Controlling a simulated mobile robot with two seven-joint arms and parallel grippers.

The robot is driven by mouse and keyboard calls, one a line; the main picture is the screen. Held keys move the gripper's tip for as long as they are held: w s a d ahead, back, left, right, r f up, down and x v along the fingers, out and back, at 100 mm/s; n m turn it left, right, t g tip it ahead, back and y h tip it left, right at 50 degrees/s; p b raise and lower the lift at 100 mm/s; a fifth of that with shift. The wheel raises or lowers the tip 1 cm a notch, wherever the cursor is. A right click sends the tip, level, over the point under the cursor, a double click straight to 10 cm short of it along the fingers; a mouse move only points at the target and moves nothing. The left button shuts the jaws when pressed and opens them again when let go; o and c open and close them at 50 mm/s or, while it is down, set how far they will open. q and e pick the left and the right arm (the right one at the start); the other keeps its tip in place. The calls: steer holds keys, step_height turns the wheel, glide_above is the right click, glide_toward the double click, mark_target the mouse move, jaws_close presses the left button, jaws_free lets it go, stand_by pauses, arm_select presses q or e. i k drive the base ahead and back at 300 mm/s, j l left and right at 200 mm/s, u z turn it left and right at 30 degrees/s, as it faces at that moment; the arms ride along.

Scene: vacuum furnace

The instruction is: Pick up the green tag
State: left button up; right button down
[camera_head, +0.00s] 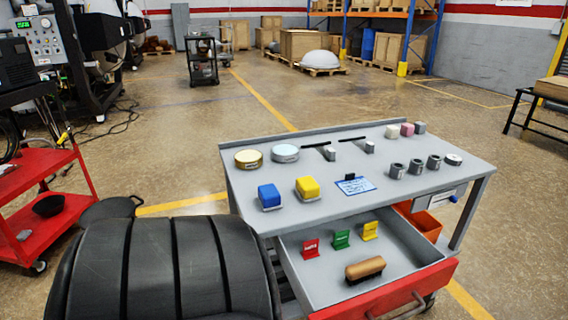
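The green tag (341,239) stands upright in the open drawer (318,287) of the grey workbench (392,153). It is between a red tag (310,249) on its left and a yellow tag (370,230) on its right, with small gaps between them. A brush with a brown handle (365,268) lies in the drawer in front of the tags. Neither of my grippers is in view.
On the benchtop are a blue block (269,196), a yellow block (307,188), round tins (285,153), a clipboard (355,185) and several grey cylinders (415,166). An orange bin (424,222) is beside the drawer. A red cart (40,215) stands left. Open floor lies behind the bench.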

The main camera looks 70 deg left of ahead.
mark_target(341, 239)
steer(key=u, duration=1.95)
